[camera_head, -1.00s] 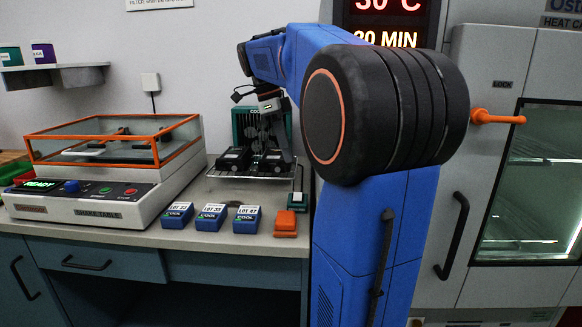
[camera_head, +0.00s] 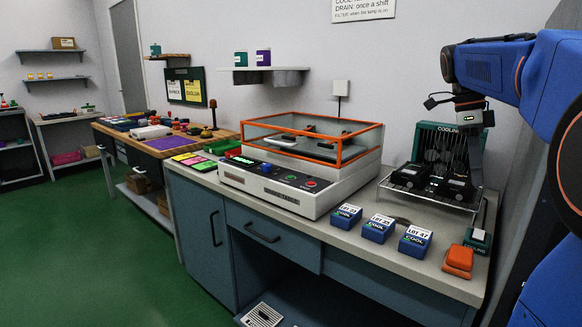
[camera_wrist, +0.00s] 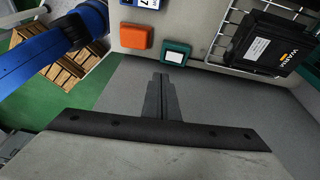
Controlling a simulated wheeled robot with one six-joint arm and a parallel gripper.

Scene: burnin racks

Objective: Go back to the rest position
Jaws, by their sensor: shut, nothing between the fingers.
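My gripper (camera_wrist: 162,78) shows in the wrist view with its two fingers together and nothing between them. In that view it is over the bench edge, near an orange block (camera_wrist: 137,36) and a teal block with a white label (camera_wrist: 176,52). In the head view my blue arm comes in from the right and its wrist is above the cooling rack (camera_head: 474,203). The fingertips are hard to make out there against the dark modules (camera_head: 448,187) on the rack.
Three blue lot boxes (camera_head: 379,229) stand along the bench front, left of the orange block (camera_head: 458,261). A shake table (camera_head: 270,190) with an orange-framed cover is further left. Green floor (camera_head: 80,255) is open at left. The wrist view shows a black module marked WARM (camera_wrist: 271,41).

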